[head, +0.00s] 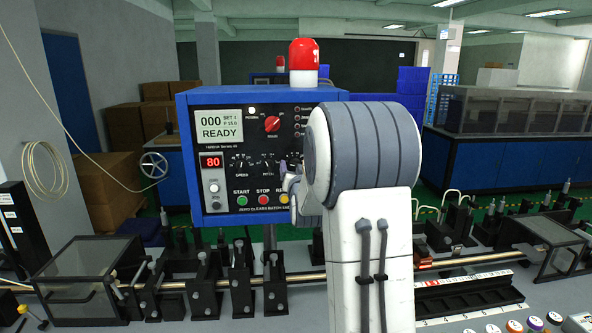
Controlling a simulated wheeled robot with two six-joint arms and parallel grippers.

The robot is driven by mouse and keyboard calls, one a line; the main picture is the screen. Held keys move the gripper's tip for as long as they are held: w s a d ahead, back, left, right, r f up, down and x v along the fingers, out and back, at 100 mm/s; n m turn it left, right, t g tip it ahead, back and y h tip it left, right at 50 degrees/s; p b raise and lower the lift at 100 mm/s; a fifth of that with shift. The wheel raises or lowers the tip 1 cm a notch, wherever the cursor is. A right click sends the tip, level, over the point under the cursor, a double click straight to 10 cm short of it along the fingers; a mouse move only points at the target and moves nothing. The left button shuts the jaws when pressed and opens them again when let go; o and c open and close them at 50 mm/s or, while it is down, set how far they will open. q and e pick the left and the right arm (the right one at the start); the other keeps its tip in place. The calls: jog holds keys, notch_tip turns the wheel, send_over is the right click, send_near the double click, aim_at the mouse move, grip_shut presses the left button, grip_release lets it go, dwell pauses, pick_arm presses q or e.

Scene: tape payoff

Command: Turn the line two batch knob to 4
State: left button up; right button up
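The blue control box (194,150) with a dark front panel stands behind the machine. Its screen (219,125) reads 000, what looks like SET 4, and READY. A red rotary knob (272,124) sits at the upper middle. The speed knob (240,163) and pitch knob (267,162) sit in a row below. My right arm covers the right part of the panel, and I cannot make out a batch knob there. My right gripper (289,178) is at the panel, right of the pitch knob; its fingers are mostly hidden. My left gripper is out of view.
Green, red and yellow buttons (263,199) line the panel's lower edge, close to my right gripper. A red beacon (303,62) stands on top. A long rod (180,285) with black brackets runs below the box. A clear-sided guard (90,275) stands at left.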

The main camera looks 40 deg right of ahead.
jog(key=shift+s+a+f, duration=0.1)
jog(key=shift+s+a, duration=0.1)
jog(key=shift+s, duration=0.1)
jog(key=b+v, duration=0.4)
jog(key=v, duration=0.5)
jog(key=shift+s+a, duration=0.25)
jog(key=shift+s, duration=0.1)
